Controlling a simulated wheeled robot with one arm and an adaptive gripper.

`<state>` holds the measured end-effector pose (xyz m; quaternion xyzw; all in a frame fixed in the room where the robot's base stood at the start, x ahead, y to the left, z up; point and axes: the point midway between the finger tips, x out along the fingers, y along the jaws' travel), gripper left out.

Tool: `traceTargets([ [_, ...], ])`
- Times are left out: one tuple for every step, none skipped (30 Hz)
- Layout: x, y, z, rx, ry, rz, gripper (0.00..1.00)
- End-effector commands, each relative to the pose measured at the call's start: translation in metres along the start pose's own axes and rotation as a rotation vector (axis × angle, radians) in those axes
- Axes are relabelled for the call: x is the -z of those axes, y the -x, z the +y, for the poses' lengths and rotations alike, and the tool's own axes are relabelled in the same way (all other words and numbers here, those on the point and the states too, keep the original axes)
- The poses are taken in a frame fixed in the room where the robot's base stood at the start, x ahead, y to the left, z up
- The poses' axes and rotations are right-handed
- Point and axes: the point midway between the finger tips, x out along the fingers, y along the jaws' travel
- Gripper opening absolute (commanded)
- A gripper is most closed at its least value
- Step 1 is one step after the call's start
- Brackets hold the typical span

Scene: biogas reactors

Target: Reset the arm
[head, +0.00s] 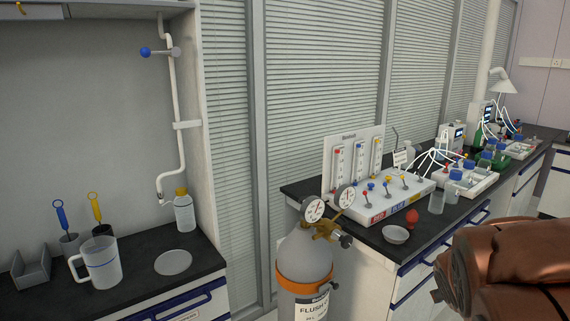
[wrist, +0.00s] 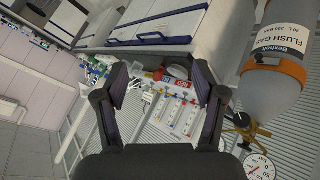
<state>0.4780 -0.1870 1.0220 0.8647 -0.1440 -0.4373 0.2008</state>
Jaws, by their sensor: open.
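My gripper (wrist: 160,80) shows in the wrist view with its two dark fingers spread wide apart. It is open, and nothing is held between the fingers. Beyond the gap lies the bench with the flow meter panel (wrist: 188,115), seen tilted. In the head view a copper-brown part of my arm (head: 510,265) fills the lower right corner. The gripper itself does not show in the head view.
A gas cylinder (head: 305,258) with gauges stands between the benches; in the wrist view the cylinder (wrist: 278,72) is close on the right. The flow meter panel (head: 355,165), a white dish (head: 395,236) and a red bulb (head: 412,216) are on the right bench. A jug (head: 102,264) stands left.

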Motion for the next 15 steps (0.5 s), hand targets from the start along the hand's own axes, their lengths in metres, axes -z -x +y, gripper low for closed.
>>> traceTargets([
  [-0.011, 0.012, -0.009, 0.024, -0.023, -0.043, 0.70],
  [-0.020, 0.018, -0.014, 0.040, -0.035, -0.077, 0.70],
  [-0.032, 0.027, -0.022, 0.061, -0.051, -0.120, 0.70],
  [-0.040, 0.034, -0.029, 0.079, -0.063, -0.149, 0.70],
  [-0.049, 0.042, -0.035, 0.097, -0.073, -0.183, 0.70],
  [-0.061, 0.052, -0.044, 0.123, -0.086, -0.224, 0.70],
  [-0.070, 0.060, -0.051, 0.143, -0.091, -0.259, 0.70],
  [-0.079, 0.068, -0.059, 0.163, -0.098, -0.291, 0.70],
  [-0.091, 0.079, -0.069, 0.193, -0.105, -0.334, 0.70],
  [-0.100, 0.089, -0.076, 0.216, -0.108, -0.368, 0.70],
  [-0.108, 0.098, -0.084, 0.239, -0.112, -0.398, 0.70],
  [-0.120, 0.112, -0.094, 0.269, -0.111, -0.444, 0.70],
  [-0.129, 0.121, -0.101, 0.293, -0.111, -0.476, 0.70],
  [-0.138, 0.132, -0.108, 0.317, -0.108, -0.511, 0.70],
  [-0.148, 0.146, -0.117, 0.348, -0.104, -0.551, 0.70],
])
